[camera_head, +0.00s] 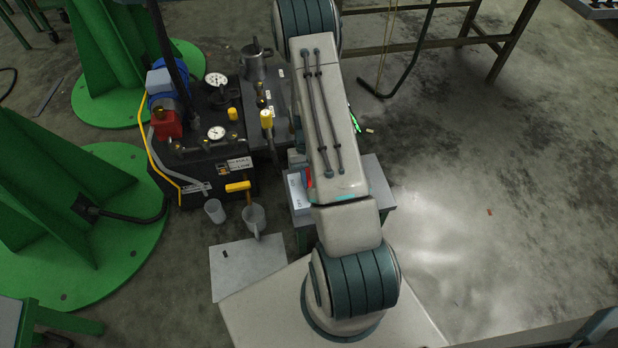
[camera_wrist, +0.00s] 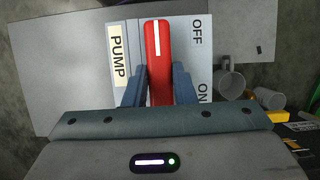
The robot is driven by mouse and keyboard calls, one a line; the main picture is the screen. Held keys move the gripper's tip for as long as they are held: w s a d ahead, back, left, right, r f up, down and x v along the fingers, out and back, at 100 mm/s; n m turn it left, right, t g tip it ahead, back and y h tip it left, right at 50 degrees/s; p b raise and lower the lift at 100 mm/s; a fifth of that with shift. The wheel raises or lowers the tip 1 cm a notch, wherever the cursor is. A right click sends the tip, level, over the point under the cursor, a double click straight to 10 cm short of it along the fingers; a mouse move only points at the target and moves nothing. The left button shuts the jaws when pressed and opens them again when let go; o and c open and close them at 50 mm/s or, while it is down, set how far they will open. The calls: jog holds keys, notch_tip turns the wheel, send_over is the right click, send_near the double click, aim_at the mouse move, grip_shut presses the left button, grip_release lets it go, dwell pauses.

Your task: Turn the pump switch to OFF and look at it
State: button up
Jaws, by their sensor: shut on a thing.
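The pump switch (camera_wrist: 158,50) is a red lever with a white line at its upper end in the wrist view. It stands on a pale panel (camera_wrist: 190,62) with a PUMP label (camera_wrist: 118,58) on the left, OFF at upper right and ON at lower right. The lever lies straight up the picture, its white line level with OFF. My gripper (camera_wrist: 158,80) has its two blue-grey fingers closed on both sides of the lever. Its lower end is hidden by my gripper's body. In the head view my arm covers the gripper; the panel (camera_head: 297,189) shows only partly.
A dark machine (camera_head: 210,175) with gauges, a red block and a yellow-handled valve stands left of my arm. A mug (camera_head: 254,218) and a cup (camera_head: 214,210) stand near a pale sheet (camera_head: 235,272). Green stands are at far left.

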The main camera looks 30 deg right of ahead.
jog(key=shift+w+r, duration=0.1)
jog(key=shift+w, duration=0.2)
jog(key=o, duration=1)
jog(key=shift+s, duration=0.1)
jog(key=p+v, duration=0.3)
jog(key=v, duration=1)
jog(key=shift+r, duration=0.35)
